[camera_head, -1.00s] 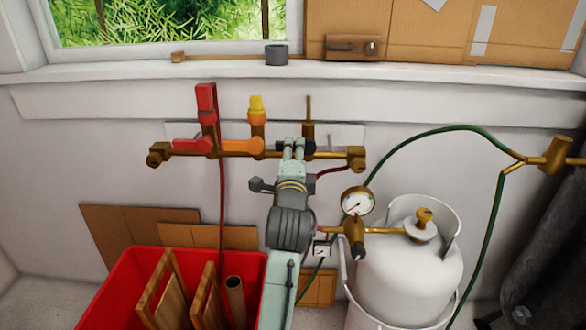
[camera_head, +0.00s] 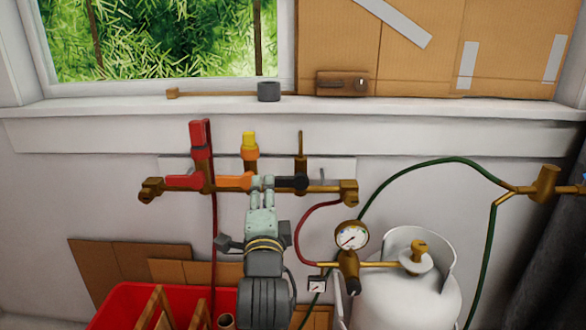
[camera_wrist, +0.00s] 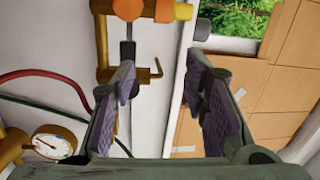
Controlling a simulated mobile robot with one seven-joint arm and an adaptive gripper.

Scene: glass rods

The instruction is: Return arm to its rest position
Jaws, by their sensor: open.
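My gripper (camera_head: 262,184) is open and empty in front of the brass manifold (camera_head: 330,187) on the wall. In the head view its fingertips overlap the gap between the orange lever (camera_head: 235,182) and the black lever (camera_head: 291,182); its distance from them is hard to judge. The black lever (camera_wrist: 128,51) shows beyond the left finger. My arm reaches up from the bottom of the head view.
A red lever (camera_head: 184,182) is left on the manifold. A pressure gauge (camera_head: 351,236) and white gas cylinder (camera_head: 400,295) stand at right, with a green hose (camera_head: 440,161). A red crate (camera_head: 120,305) is below left. A sill (camera_head: 430,105) runs above.

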